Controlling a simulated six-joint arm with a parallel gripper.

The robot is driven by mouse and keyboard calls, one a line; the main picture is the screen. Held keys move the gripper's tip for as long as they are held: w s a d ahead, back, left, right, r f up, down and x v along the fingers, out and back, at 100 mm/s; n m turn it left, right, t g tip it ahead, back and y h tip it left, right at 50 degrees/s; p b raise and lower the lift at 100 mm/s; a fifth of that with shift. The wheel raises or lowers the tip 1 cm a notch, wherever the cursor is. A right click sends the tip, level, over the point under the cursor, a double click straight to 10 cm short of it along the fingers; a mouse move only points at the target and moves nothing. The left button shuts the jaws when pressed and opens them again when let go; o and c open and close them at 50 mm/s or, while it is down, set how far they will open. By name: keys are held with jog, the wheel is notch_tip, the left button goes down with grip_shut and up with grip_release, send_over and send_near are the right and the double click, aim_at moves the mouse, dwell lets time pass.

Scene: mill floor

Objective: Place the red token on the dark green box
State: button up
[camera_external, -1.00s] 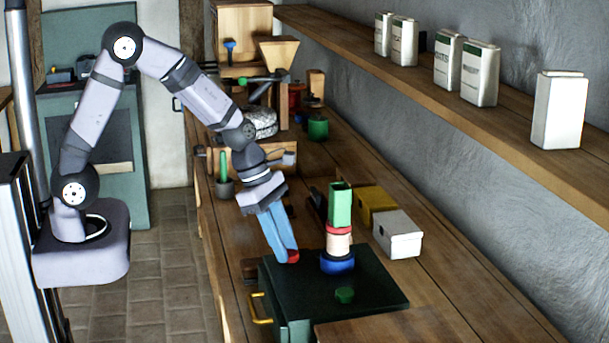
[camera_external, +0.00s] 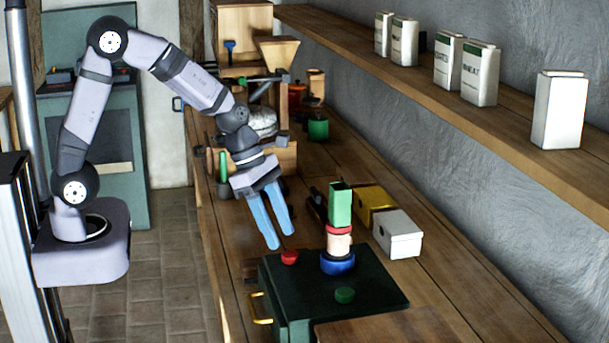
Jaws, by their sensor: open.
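The red token (camera_external: 289,257) lies on top of the dark green box (camera_external: 376,281), near its back left corner. My gripper (camera_external: 281,241) has blue fingers spread apart, and nothing is between them. It is above and slightly to the left of the red token, apart from it. The box has a yellow handle (camera_external: 260,308) on its left side.
A white box (camera_external: 398,236) and a yellow box (camera_external: 372,201) are behind. White cartons (camera_external: 558,110) line the shelf.

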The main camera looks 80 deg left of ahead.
jog(key=v, duration=0.8)
jog(key=s+f+m+g+y, duration=0.1)
jog(key=s+f+m, duration=0.4)
jog(key=m, duration=0.9)
jog(key=s+f+m+g+y, duration=0.1)
jog(key=s+f+m, duration=0.4)
jog(key=s+m, duration=0.7)
jog(key=shift+d+m+g+y, duration=0.4)
jog(key=shift+m+g, duration=0.4)
jog(key=shift+m, duration=0.4)
jog(key=shift+s, duration=0.1)
